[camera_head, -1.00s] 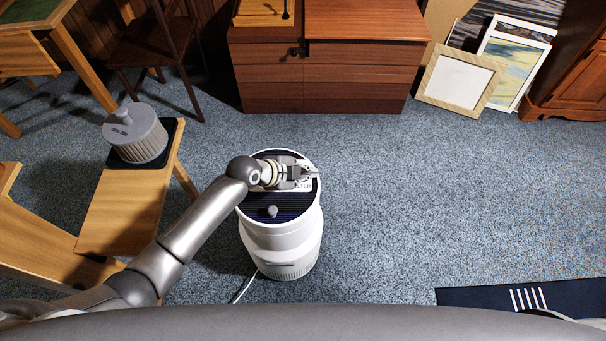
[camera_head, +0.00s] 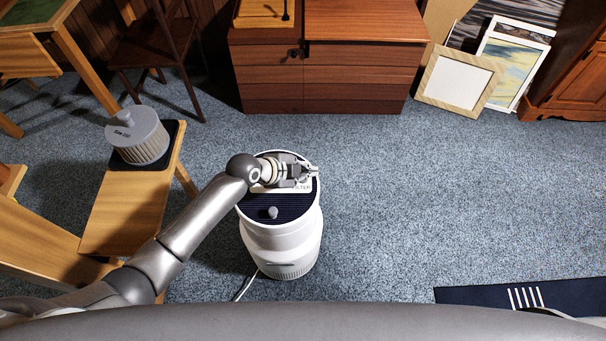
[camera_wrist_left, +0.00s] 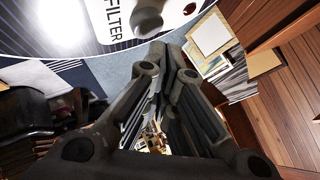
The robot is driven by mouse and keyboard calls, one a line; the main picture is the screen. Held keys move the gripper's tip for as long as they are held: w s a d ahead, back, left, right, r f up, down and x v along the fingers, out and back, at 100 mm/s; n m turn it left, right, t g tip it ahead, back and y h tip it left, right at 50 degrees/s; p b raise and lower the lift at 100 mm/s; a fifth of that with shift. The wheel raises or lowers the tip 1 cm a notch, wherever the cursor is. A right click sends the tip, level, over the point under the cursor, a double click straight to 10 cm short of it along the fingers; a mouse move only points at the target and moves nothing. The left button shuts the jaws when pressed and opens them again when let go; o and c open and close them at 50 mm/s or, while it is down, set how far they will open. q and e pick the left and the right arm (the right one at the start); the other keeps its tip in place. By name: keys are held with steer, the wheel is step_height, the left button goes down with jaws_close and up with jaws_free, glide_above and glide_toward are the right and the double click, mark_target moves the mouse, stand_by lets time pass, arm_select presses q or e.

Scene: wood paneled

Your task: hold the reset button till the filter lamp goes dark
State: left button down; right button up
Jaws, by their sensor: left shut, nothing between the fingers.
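The white air purifier (camera_head: 283,245) stands on the carpet with a dark ribbed top and a white panel marked FILTER (camera_head: 300,188). The panel also shows at the top of the left wrist view (camera_wrist_left: 115,25). A grey round button (camera_wrist_left: 148,18) stands out from it, with a small round spot (camera_wrist_left: 190,8) to its right; I cannot tell whether that spot is a lit lamp. My left gripper (camera_head: 311,172) is shut and empty over the panel. Its fingertips (camera_wrist_left: 166,47) appear just below the button in the wrist view; contact is unclear. My right gripper is out of view.
A small grey knob (camera_head: 272,212) sits on the purifier's top. A grey ribbed canister (camera_head: 140,140) stands on a wooden stand (camera_head: 120,215) to the left. A wooden cabinet (camera_head: 365,75) and leaning frames (camera_head: 457,82) are behind. Carpet to the right is open.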

mark_target(305, 180)
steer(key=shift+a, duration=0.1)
arm_select(q)
steer(key=shift+r+p, duration=0.3)
step_height(305, 180, up, 4)
steer(key=p, duration=0.3)
steer(key=shift+r+p, duration=0.15)
steer(key=shift+p, duration=0.15)
steer(key=shift+r, duration=0.15)
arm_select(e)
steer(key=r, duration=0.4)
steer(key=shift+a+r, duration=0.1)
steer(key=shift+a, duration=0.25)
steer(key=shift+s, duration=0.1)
